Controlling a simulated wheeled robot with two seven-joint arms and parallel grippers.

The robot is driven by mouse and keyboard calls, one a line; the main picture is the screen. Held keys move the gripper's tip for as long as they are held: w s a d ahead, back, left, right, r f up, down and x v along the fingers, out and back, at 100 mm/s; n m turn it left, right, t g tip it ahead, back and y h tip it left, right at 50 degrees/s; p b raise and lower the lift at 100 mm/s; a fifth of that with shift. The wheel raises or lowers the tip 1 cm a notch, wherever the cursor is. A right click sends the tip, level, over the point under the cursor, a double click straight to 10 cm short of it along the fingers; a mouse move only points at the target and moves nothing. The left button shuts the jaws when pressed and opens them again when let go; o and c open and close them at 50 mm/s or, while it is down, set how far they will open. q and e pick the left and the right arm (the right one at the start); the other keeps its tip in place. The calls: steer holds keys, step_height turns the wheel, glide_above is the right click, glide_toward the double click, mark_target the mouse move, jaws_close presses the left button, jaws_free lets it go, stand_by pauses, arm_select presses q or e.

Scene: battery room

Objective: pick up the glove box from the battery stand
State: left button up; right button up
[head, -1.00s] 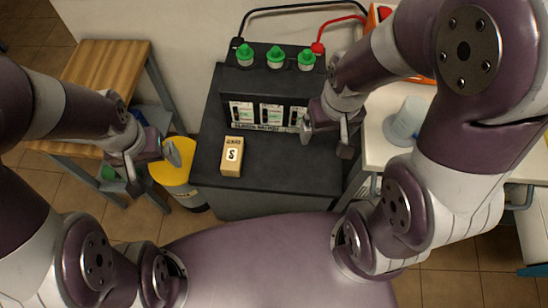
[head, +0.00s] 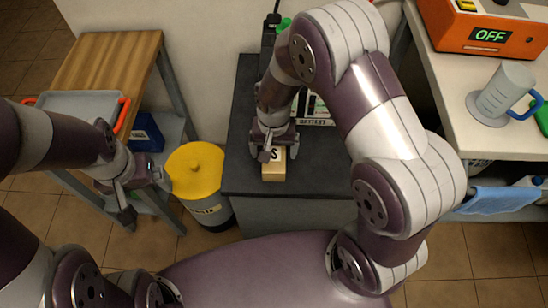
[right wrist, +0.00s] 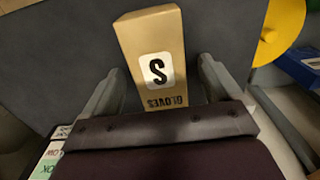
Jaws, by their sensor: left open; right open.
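The glove box (head: 274,170) is a small tan carton marked S, lying on the dark top of the battery stand (head: 318,180) near its front edge. In the right wrist view the glove box (right wrist: 152,45) shows its S label and the word GLOVES. My right gripper (head: 272,155) is over the box. Its open fingers (right wrist: 158,85) stand on either side of the box's near end, with small gaps. My left gripper (head: 148,185) is open and empty, left of the stand near the yellow bin. The battery is mostly hidden behind my right arm.
A yellow-lidded bin (head: 194,172) stands left of the stand. A wooden table (head: 108,62) with a grey tray (head: 80,110) is at the left. A white counter (head: 455,95) at the right holds a measuring jug (head: 503,95) and an orange device (head: 485,28) reading OFF.

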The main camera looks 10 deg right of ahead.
step_height(320, 180, down, 3)
steer(key=shift+r, duration=0.15)
steer(key=c, duration=1.1)
